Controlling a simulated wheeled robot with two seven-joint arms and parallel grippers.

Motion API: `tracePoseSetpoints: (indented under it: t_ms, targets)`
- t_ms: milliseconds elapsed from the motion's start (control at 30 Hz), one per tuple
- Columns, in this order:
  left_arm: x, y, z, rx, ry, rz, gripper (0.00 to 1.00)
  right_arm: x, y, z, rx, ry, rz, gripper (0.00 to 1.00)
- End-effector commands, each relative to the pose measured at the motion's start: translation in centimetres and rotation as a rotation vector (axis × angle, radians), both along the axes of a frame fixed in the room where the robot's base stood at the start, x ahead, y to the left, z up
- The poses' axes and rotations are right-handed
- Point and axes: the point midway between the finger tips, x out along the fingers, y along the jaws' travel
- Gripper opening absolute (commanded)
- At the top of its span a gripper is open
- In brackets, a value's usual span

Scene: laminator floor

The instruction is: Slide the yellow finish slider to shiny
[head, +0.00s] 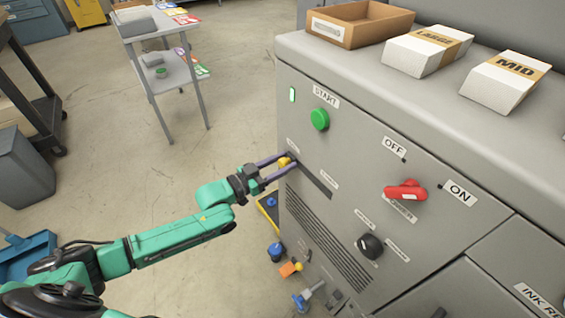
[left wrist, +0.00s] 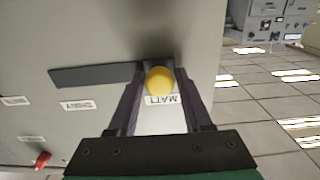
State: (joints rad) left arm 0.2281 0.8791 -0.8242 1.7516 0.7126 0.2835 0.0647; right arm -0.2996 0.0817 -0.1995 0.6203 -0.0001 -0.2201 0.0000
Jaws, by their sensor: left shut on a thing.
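The yellow finish slider (head: 284,161) is a round knob at the upper left end of a dark slot (head: 316,183) on the grey machine's front. My left gripper (head: 288,164) reaches it from the left, shut on the knob, one finger on either side. In the left wrist view the yellow knob (left wrist: 159,80) sits between the fingers, beside the upside-down MATT label (left wrist: 161,100). The slot (left wrist: 95,75) runs left from there, and a label that seems to read SHINY (left wrist: 78,105) lies near its other end. My right gripper is out of view.
The machine's panel also carries a green START button (head: 319,119), a red OFF/ON handle (head: 405,190) and a black knob (head: 370,245). A cardboard tray (head: 372,32) and paper stacks (head: 425,52) lie on top. Small coloured items stand on the floor below.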

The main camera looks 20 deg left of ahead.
Motion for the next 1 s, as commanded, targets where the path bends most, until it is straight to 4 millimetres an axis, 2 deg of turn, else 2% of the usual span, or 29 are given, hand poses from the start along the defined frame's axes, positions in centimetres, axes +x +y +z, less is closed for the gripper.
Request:
tracePoseSetpoints:
  t_ms: [800, 900, 1000]
  targets:
    - [0.0, 0.0, -0.1, 0.001, 0.001, 0.0, 0.0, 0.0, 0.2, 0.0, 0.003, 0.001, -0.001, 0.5]
    - [-0.4, -0.5, 0.1, -0.002, 0.003, -0.002, 0.0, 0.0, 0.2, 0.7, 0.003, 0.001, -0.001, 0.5]
    - [-1.4, -1.8, 0.5, -0.005, 0.007, -0.005, 0.0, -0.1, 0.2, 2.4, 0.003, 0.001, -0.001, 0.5]
